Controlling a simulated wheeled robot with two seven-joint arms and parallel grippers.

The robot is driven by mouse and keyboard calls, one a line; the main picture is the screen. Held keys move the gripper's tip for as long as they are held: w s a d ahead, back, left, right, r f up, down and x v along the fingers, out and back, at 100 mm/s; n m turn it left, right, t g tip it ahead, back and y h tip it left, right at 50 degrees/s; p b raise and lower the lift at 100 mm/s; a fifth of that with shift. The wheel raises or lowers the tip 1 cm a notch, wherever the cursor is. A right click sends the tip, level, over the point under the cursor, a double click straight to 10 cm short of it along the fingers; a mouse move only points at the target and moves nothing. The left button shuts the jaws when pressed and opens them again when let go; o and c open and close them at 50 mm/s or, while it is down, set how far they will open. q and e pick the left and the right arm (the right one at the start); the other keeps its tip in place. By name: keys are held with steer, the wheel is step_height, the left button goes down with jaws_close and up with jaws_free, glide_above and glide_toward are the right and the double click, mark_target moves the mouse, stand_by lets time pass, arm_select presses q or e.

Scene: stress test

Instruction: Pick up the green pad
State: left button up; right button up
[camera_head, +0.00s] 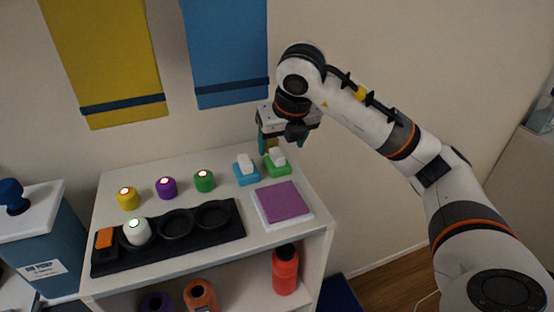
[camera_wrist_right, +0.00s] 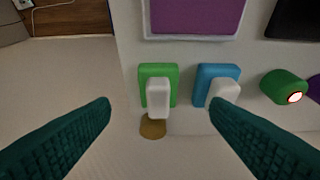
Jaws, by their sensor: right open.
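The green pad (camera_head: 284,171) with a white block-shaped handle lies at the back right of the white shelf top, right of a blue pad (camera_head: 246,180) of the same kind. In the right wrist view the green pad (camera_wrist_right: 172,73) is near the middle, its white handle between the finger lines. My right gripper (camera_head: 283,147) is open and empty, above and behind the green pad, its teal fingers (camera_wrist_right: 159,106) spread either side of it and not touching it. The blue pad (camera_wrist_right: 204,75) lies close by, near the right finger. My left gripper is not in view.
A purple square on a white base (camera_head: 262,217) lies in front of the pads. Yellow, purple and green lit buttons (camera_head: 204,182) stand to the left. A black tray (camera_head: 168,257) holds an orange piece and a white lit button. The wall is close behind.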

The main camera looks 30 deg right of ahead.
mark_target(278, 153)
steer(key=shift+x, duration=1.05)
steer(key=shift+w+d+f+p, duration=0.2)
steer(key=shift+w+d+p, duration=0.05)
steer(key=shift+w+p, duration=0.05)
steer(key=p+x, duration=0.2)
steer(key=x, duration=0.2)
steer(key=shift+w, duration=0.15)
steer(key=shift+w+f, duration=0.1)
steer(key=shift+f, duration=0.15)
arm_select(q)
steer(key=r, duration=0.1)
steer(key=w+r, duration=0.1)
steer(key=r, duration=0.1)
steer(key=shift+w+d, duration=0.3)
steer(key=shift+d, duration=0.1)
arm_select(e)
steer(key=shift+c, duration=0.8)
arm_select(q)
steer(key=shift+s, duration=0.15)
arm_select(e)
steer(key=c, duration=0.9)
